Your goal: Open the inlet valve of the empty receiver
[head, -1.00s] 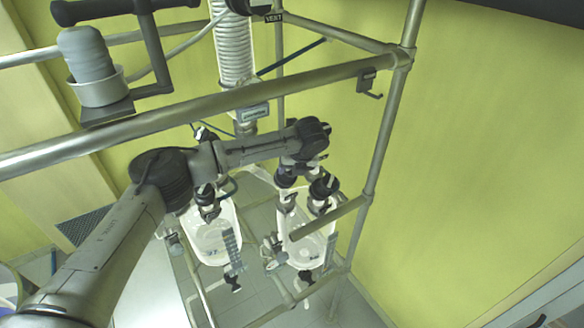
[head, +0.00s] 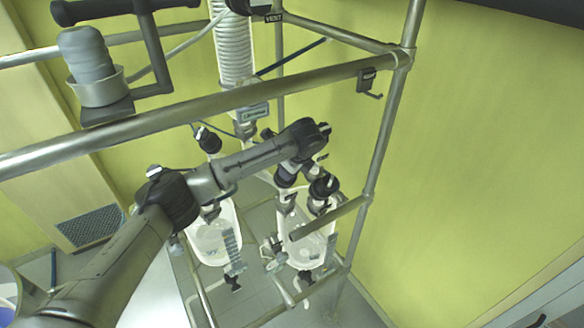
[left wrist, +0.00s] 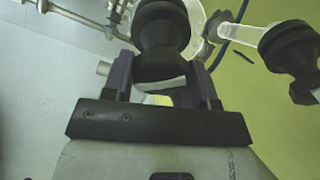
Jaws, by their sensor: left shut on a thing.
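Two glass receivers hang side by side in the metal frame, a left one (head: 208,242) and a right one (head: 312,248). I cannot tell for certain from their contents which is empty. My left gripper (left wrist: 162,84) is at the top of the right receiver, shut on a valve handle (left wrist: 165,98), a pale piece between its fingers just below a black rounded valve body (left wrist: 160,35). The handle's exact turn is unclear, and in the head view my wrist partly hides it. A second black fitting (head: 324,187) sits just right of it. My right gripper is out of view.
A frame rail (head: 200,112) crosses above my forearm, and a short bar (head: 330,217) passes in front of the right receiver. A ribbed glass column (head: 234,50) stands above. Open room lies right of the frame, before the yellow-green wall (head: 480,130).

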